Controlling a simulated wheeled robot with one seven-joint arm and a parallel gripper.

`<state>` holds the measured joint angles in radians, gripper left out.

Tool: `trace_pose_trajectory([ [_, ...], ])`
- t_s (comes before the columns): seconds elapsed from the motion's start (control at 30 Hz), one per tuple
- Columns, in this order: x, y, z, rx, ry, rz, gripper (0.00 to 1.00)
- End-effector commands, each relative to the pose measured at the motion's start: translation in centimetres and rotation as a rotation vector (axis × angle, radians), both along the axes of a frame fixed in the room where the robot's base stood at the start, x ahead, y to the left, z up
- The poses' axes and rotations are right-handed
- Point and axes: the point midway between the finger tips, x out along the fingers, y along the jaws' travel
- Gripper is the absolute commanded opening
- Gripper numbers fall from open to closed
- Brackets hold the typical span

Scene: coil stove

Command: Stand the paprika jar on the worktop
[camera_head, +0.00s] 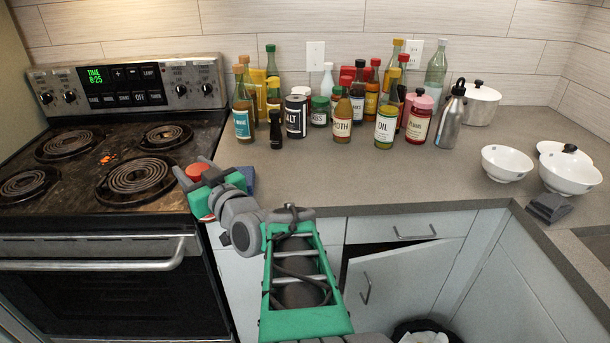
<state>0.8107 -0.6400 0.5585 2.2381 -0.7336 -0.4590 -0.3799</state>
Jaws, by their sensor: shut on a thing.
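My gripper (197,181) is at the left front of the worktop (330,185), by the edge that borders the stove. Its green fingers are closed around a small red-topped jar (197,170), which I take to be the paprika jar. Only its red top shows clearly; the fingers hide most of its body and label. I cannot tell whether its base touches anything. The worktop is grey, with bare room in front of the bottles.
A coil stove (100,200) with a reddish mess (108,157) stands at left. Crowded bottles and jars, including an oil bottle (386,125) and a pink-lidded jar (419,122), fill the back. White bowls (507,163) stand at right. A lower cupboard door (400,290) hangs open.

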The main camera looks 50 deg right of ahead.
Motion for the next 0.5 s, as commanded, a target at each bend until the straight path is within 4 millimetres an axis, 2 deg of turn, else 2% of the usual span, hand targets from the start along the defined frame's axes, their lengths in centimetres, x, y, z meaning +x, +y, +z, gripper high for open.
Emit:
trace_pose_trajectory([
  [0.03,-0.8,-3.0,2.3,-0.007,-0.008,-0.081,0.00],
  [0.1,-2.3,-7.0,4.4,-0.006,-0.007,-0.194,0.00],
  [0.2,-4.6,-11.6,7.2,-0.005,-0.007,-0.330,0.00],
  [0.3,-6.6,-14.5,9.0,-0.004,-0.006,-0.425,0.00],
  [0.37,-7.4,-15.5,9.7,-0.002,-0.004,-0.460,0.00],
  [0.5,-8.1,-17.5,9.6,0.002,0.001,-0.494,0.00],
])
